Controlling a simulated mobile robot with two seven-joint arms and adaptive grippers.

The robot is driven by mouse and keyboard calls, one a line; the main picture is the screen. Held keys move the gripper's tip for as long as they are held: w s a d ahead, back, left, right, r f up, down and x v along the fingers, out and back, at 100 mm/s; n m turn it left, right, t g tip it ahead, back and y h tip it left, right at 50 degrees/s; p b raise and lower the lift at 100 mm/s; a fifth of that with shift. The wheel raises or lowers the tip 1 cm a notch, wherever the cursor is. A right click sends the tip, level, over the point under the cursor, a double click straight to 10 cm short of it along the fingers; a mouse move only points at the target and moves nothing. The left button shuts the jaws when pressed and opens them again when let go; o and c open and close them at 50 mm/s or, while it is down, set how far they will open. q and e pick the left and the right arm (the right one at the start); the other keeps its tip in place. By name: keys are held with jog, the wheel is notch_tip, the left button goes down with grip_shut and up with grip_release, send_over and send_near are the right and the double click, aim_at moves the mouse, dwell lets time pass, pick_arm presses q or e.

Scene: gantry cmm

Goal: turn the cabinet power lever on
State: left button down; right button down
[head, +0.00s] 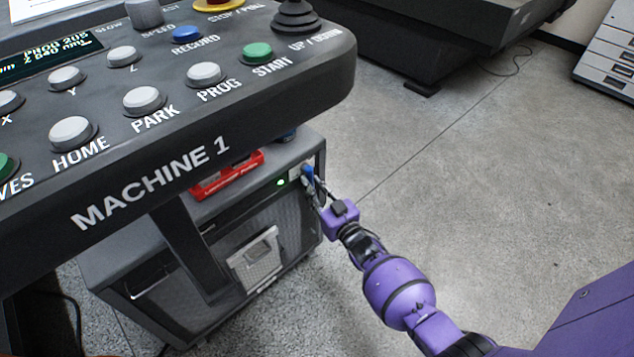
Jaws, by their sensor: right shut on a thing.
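The grey cabinet (140,268) stands on the floor under the machine's control panel. Its blue power lever (308,172) shows at the upper right corner of the front, beside a small white plate. A green light (281,182) glows to the left of the lever. My right gripper (312,186), on the purple arm, is at the lever and shut on it. The fingers partly hide the lever, so its exact angle is hard to tell. My left gripper is not in view.
The control panel (150,160) marked MACHINE 1, with several buttons and a joystick, overhangs the cabinet. A red item (228,176) lies on the cabinet top under it. Open grey floor (480,190) lies to the right. A drawer unit (607,65) stands at the far right.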

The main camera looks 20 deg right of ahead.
jog(key=shift+a+m, duration=0.15)
jog(key=shift+m, duration=0.35)
jog(key=c, duration=1.6)
grip_release()
jog(key=s, duration=0.4)
jog(key=s+d, duration=0.1)
jog(key=s, duration=0.7)
jog(key=shift+d, duration=0.35)
